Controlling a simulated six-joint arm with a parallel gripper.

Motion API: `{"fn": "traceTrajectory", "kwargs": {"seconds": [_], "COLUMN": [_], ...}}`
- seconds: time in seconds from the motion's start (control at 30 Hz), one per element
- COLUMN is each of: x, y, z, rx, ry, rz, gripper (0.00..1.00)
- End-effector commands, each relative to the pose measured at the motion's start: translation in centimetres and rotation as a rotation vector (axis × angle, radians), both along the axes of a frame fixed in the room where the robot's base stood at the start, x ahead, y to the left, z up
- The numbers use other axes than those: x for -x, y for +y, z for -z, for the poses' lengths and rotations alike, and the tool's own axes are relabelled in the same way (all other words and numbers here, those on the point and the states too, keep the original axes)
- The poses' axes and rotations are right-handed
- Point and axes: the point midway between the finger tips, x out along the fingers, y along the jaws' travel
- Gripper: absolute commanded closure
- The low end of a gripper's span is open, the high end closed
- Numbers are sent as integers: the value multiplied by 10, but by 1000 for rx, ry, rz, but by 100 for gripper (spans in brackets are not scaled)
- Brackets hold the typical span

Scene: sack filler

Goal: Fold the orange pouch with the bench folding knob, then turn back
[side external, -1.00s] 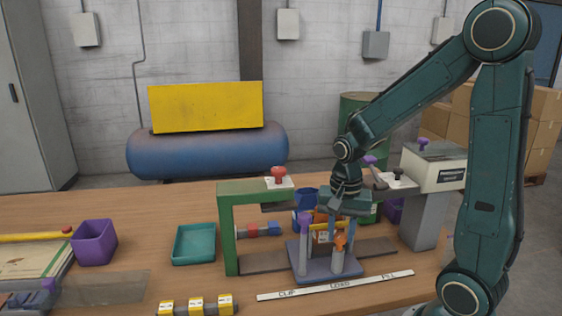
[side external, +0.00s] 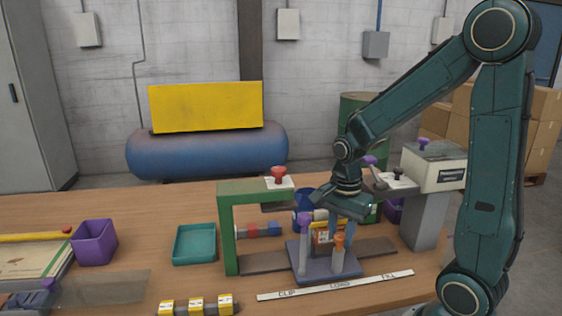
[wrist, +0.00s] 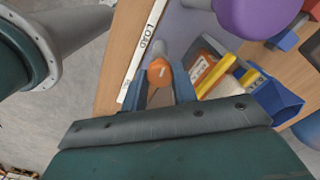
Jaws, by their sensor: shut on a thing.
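The orange pouch (side external: 322,237) stands in the bench fixture (side external: 318,272), between two grey posts and close to a yellow bar (side external: 318,224). In the wrist view the pouch (wrist: 203,70) shows a white label beside the yellow bar (wrist: 216,76). An orange-topped knob (side external: 340,240) sits on the right post; in the wrist view its orange top (wrist: 159,72) lies between my blue fingers. My gripper (side external: 340,230) is shut on this knob. A purple-topped post (side external: 303,240) stands left of the pouch, its purple cap large in the wrist view (wrist: 255,12).
A green frame (side external: 229,235) with a red button (side external: 279,173) stands left of the fixture. A filler machine (side external: 430,170) stands to the right. A teal tray (side external: 194,244) and a purple bin (side external: 93,242) lie farther left. A label strip (side external: 335,286) runs in front.

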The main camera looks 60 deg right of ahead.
Motion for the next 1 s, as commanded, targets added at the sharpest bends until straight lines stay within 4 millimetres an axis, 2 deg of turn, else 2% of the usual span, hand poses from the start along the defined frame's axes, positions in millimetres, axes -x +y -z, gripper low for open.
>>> {"fn": "traceTrajectory", "kwargs": {"seconds": [0.17, 0.2, 0.3, 0.73, 1.0], "x": [-1, -1, -1, -1, -1], "y": [-1, -1, -1, 0, 0], "z": [-1, -1, -1, -4, -26], "rx": [2, 2, 2, 1, 3], "ry": [-5, -5, -4, -3, -6], "rz": [-1, -1, -1, -2, -2], "gripper": [94, 66, 49, 49, 49]}}
